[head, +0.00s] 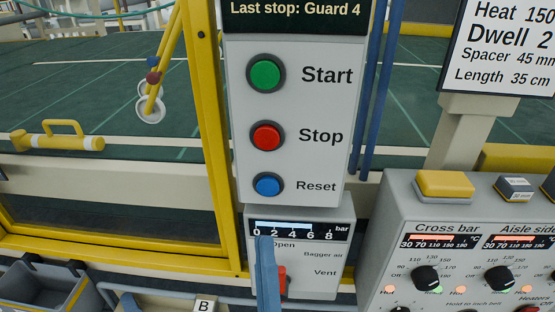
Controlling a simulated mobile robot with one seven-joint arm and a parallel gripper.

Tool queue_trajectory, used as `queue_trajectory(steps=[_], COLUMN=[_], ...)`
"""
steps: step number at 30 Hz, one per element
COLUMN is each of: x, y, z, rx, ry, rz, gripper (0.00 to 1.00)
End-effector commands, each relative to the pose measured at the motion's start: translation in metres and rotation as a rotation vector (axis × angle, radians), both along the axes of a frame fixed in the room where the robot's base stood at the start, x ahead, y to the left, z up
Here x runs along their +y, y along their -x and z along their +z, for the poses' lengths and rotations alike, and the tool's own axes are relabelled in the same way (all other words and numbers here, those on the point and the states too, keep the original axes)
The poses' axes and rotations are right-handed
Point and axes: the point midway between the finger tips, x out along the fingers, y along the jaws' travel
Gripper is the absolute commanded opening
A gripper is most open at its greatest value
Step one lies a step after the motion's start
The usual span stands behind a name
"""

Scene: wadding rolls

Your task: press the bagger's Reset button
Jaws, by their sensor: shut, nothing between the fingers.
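The bagger's control panel (325,108) faces me with three round buttons in a column. The Reset button (267,186) is blue in a dark ring and is the lowest, with its label to its right. The red Stop button (266,137) and the green Start button (265,75) are above it. My gripper (264,240) shows as a narrow blue shape rising from the bottom edge. It is shut and empty. Its tip shows below the Reset button, apart from it in the picture, over the air gauge box. How far it is from the panel in depth I cannot tell.
The "Bagger air" box (325,257) has a gauge and a red valve handle (282,278), partly hidden by my gripper. A yellow guard post (210,120) stands left, blue pipes (378,100) right. A heater box (400,235) with knobs is at lower right.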

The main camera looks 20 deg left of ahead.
Motion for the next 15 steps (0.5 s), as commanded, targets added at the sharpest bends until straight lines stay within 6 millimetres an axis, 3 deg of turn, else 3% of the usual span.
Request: queue_trajectory(steps=[15], x=[0.0048], y=[0.0082], z=[-0.0010], rx=[-0.006], ry=[0.019], rz=[0.006], gripper=[0.00])
